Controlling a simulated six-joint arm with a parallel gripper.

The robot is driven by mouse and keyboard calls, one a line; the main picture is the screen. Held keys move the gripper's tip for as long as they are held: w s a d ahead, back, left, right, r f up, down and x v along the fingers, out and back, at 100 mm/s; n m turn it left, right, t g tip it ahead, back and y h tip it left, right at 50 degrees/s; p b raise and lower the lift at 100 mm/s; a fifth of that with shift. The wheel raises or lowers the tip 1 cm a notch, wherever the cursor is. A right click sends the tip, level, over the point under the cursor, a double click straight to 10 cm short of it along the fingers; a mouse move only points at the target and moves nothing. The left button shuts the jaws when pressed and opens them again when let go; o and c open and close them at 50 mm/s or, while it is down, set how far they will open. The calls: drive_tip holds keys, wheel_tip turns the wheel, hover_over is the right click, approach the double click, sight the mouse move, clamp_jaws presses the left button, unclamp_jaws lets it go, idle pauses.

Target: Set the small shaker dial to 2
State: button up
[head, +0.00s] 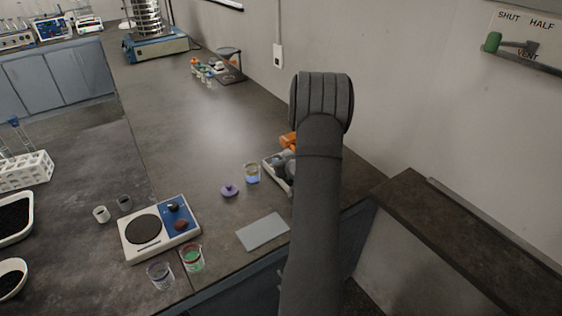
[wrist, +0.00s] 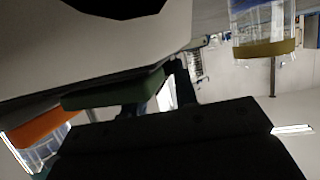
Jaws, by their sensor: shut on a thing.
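A low white device (head: 127,243) with a round black plate stands at the front left of the bench. Its blue panel carries a dark knob (head: 173,206) and a reddish-brown round part (head: 181,225); no scale number is readable. A larger shaker with a blue base (head: 158,48) and stacked steel sieves stands at the back. In the head view my arm hides my gripper. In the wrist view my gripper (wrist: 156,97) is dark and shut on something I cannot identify. A green bar (wrist: 112,90) and a large pale surface (wrist: 60,45) are close to the fingers.
Beakers (head: 192,259) stand before the white device. A purple lid (head: 229,190), a beaker with blue contents (head: 252,174) and a grey pad (head: 262,232) lie right of it. My arm partly covers a pale tray (head: 270,168).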

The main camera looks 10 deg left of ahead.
drive_tip(key=m+t+h, duration=0.2)
drive_tip(key=m+h, duration=0.1)
drive_tip(key=shift+s+a+m+h, duration=0.15)
drive_tip(key=shift+a+m+h, duration=0.15)
drive_tip(key=shift+a+m+t+h, duration=0.1)
drive_tip(key=shift+m+t+h, duration=0.2)
drive_tip(key=shift+m+h, duration=1.2)
drive_tip(key=shift+h, duration=0.2)
drive_tip(key=o, duration=1)
drive_tip(key=v, duration=1.7)
drive_tip(key=shift+s, duration=0.3)
